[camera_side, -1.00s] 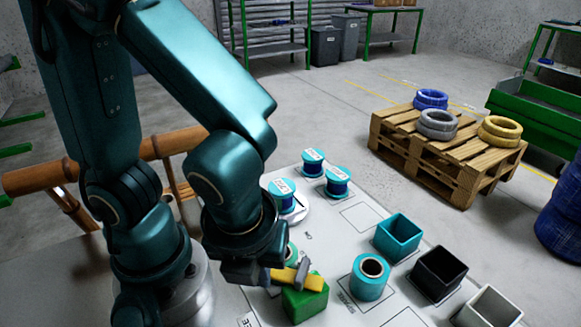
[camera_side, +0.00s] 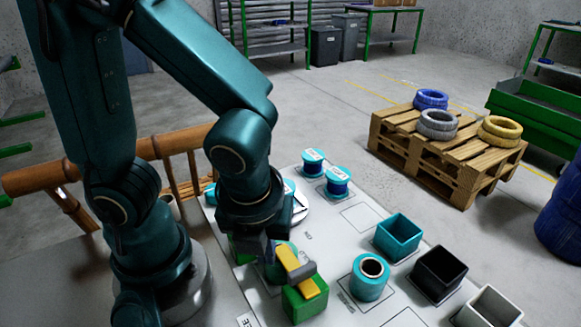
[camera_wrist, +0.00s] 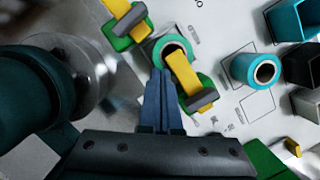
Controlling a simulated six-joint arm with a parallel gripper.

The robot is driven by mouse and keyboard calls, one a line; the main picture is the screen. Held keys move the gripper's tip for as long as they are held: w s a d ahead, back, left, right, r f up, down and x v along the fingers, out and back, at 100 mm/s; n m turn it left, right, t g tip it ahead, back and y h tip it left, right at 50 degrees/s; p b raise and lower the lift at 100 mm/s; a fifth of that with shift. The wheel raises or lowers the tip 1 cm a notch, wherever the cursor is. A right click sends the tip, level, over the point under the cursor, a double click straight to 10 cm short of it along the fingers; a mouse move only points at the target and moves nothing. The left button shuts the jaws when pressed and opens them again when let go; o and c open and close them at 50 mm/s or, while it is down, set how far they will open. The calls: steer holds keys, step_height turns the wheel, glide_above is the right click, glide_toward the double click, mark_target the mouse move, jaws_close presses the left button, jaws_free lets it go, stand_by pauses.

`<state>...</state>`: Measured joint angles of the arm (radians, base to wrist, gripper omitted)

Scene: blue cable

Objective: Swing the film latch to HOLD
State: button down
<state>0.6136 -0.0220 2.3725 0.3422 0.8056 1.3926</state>
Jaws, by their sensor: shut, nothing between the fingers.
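A yellow latch lever (camera_side: 287,259) with a grey cross handle (camera_side: 302,273) lies slanted over a green block (camera_side: 305,302), from upper left to lower right. It also shows in the wrist view (camera_wrist: 181,68), right of my gripper, beside a green-faced roll (camera_wrist: 158,47). A second yellow lever (camera_wrist: 120,8) with a grey handle sits on another green block at the top of the wrist view. No label names either lever as the film latch. My gripper (camera_wrist: 160,74) is shut and empty; in the side view its fingers (camera_side: 268,254) are left of the first lever, partly obscured.
A teal roll (camera_side: 370,278) stands right of the latch. Teal (camera_side: 398,237), black (camera_side: 439,270) and white (camera_side: 490,308) open bins line the board's right edge. Blue spools (camera_side: 337,181) stand at the back. Outlined board areas between them are bare.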

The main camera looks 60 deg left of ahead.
stand_by(0.6)
steer(key=s, duration=0.3)
steer(key=shift+s, duration=0.3)
steer(key=s+a+v, duration=0.1)
steer(key=a+v, duration=0.1)
steer(key=v, duration=0.7)
steer(key=shift+s+r, duration=0.2)
steer(key=shift+r, duration=0.3)
steer(key=shift+d, duration=0.15)
steer(key=w+a+n+t+h, duration=0.1)
steer(key=w+n, duration=0.3)
steer(key=n, duration=0.9)
steer(key=w+a+n+t+h, duration=0.1)
steer(key=w+a+n+t, duration=0.1)
steer(key=n, duration=1)
steer(key=shift+w+a+f+n+t, duration=0.35)
steer(key=shift+w+a, duration=0.3)
steer(key=shift+w, duration=0.25)
